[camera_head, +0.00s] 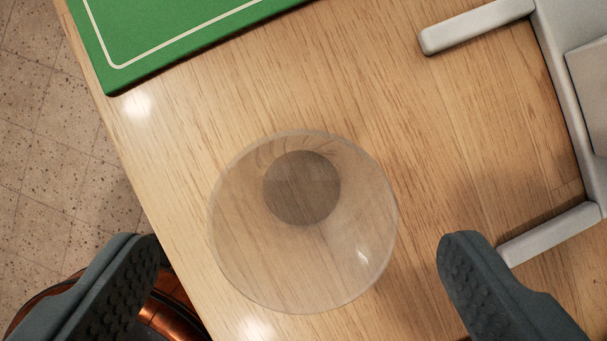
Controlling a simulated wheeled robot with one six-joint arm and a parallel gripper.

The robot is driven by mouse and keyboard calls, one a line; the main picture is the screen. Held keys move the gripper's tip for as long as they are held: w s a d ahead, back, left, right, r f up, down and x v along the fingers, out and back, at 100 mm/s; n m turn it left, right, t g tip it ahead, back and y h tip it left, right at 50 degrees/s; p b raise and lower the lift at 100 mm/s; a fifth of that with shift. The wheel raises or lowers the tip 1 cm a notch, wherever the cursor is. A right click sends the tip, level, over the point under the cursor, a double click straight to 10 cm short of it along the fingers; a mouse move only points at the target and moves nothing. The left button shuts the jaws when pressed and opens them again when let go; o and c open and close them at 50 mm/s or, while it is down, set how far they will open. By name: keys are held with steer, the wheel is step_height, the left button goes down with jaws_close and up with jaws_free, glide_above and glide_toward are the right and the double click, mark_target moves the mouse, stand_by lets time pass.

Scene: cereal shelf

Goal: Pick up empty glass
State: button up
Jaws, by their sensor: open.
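The empty glass (350,250) is clear and stands upright on a wooden table (370,90), seen from above with its wide round rim and smaller dark base. It is near the middle of the view. My gripper (302,250) is open, with one dark grey textured finger at the lower left and one at the lower right. The glass lies between the two fingers across the picture, with space on both sides. Neither finger appears to touch it. Its height relative to the fingers is hard to tell.
A green board with a white line (170,30) lies at the upper left. A light grey frame-like object (565,100) is at the right, its lower bar near the right finger. The table's left edge drops to a tiled floor (50,150). A shiny copper-brown object (165,315) shows at the lower left.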

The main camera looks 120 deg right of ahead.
glide_above(302, 189)
step_height(302, 189, down, 4)
steer(key=shift+f, duration=0.15)
steer(key=shift+c, duration=0.2)
steer(key=c, duration=1.4)
